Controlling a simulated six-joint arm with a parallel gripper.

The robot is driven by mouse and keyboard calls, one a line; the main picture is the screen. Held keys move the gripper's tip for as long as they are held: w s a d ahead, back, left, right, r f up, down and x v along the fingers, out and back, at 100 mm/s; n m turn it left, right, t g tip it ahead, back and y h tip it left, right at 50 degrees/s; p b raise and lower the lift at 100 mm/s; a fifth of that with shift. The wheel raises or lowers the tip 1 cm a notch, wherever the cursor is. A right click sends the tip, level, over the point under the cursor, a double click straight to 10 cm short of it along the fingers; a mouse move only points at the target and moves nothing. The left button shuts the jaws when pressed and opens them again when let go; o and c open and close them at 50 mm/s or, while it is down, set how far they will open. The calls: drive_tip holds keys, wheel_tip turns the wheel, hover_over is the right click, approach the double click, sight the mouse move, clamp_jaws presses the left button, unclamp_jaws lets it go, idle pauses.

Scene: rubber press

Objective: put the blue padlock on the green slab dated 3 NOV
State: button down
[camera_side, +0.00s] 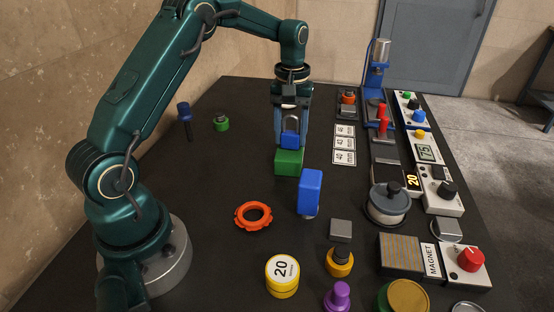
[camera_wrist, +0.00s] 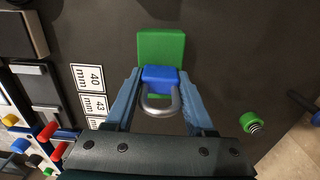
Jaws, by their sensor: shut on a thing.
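The blue padlock (camera_side: 290,141) is upright with its metal shackle up, between the fingers of my gripper (camera_side: 291,140), which is shut on it. The green slab (camera_side: 289,163) is directly below the padlock on the dark table. In the wrist view the padlock (camera_wrist: 160,77) overlaps the near part of the slab (camera_wrist: 161,45), and the far part of the slab is bare. I cannot tell whether the padlock touches the slab's top. No date is readable on the slab in either view.
Cards with numbers (camera_side: 344,145) lie to the right. The table left of the slab is mostly clear.

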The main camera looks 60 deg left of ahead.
drive_tip(key=shift+c, duration=1.3)
unclamp_jaws()
drive_tip(key=shift+f, duration=0.15)
